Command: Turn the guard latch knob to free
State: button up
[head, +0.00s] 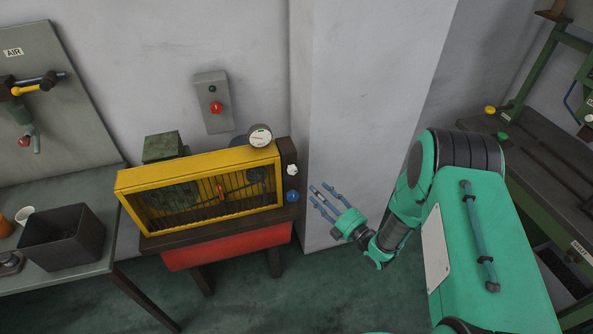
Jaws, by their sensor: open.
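The heading machine has a yellow guard (198,171) with bars across its front. A small red handle-like part (220,191) shows at the bars. On the dark right end post are a white knob (292,169) and a blue knob (292,196). I cannot tell which of these is the latch knob, nor its setting. My gripper (322,200) is open and empty, its fingers pointing left toward the post. It appears to the right of the blue knob and apart from it; the depth between them is unclear.
A red-button wall box (213,103) hangs behind. A grey column (365,110) stands behind my arm. At left, a bench (95,278) holds a dark bin (62,240) and cups. Another bench (555,160) stands right. Floor before the machine looks clear.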

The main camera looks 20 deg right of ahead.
aim_at(296, 172)
jog(key=shift+s+f+n+t, duration=0.3)
jog(key=shift+s+n, duration=0.25)
jog(key=shift+n, duration=0.65)
jog(key=x, duration=1.3)
jog(key=shift+w+a, duration=0.2)
jog(key=shift+w, duration=0.2)
